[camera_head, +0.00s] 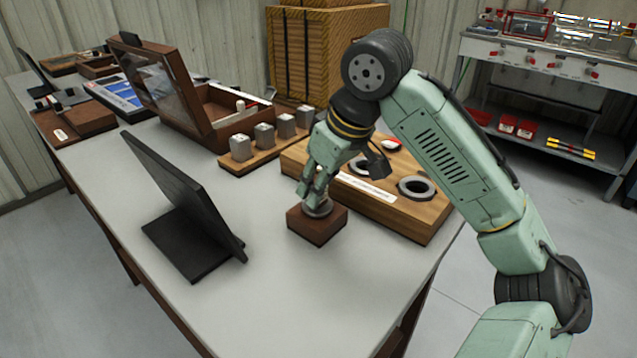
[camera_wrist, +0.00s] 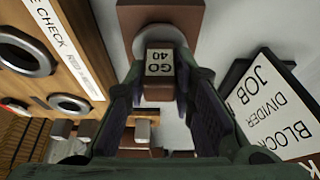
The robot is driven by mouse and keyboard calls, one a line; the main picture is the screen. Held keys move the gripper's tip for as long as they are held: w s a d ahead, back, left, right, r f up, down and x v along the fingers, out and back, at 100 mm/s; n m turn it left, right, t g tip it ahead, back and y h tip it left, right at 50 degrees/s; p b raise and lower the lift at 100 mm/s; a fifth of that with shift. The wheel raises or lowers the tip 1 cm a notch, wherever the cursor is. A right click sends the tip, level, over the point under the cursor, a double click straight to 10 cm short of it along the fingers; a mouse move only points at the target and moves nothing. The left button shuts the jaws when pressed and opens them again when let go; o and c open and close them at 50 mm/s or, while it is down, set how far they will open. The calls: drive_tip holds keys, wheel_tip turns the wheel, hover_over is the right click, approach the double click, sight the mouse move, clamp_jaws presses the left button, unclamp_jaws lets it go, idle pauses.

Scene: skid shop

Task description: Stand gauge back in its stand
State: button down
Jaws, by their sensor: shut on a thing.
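The gauge is a plug with a grey metal disc (camera_head: 318,207) and a handle labelled "GO 40" (camera_wrist: 159,62). It is upright at the brown block stand (camera_head: 317,226), with the disc at the block's top. I cannot tell whether it is fully seated. The stand also shows at the top of the wrist view (camera_wrist: 160,16). My gripper (camera_head: 314,186) points down over the stand, shut on the gauge's handle, with a finger (camera_wrist: 160,82) on each side. The fingers hide part of the gauge in the head view.
A wooden board with ring holes (camera_head: 432,222) stands just behind and right of the stand. A black tilted sign (camera_head: 180,185) stands to the left. A rack of metal blocks (camera_head: 250,160) and an open glass-lidded case (camera_head: 190,125) are farther back. The near tabletop is clear.

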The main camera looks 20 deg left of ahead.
drive_tip(key=shift+f, duration=0.4)
drive_tip(key=c, duration=1.3)
unclamp_jaws()
drive_tip(key=o, duration=0.4)
wheel_tip(320, 180, up, 9)
drive_tip(key=p, duration=0.8)
drive_tip(key=shift+r, duration=0.1)
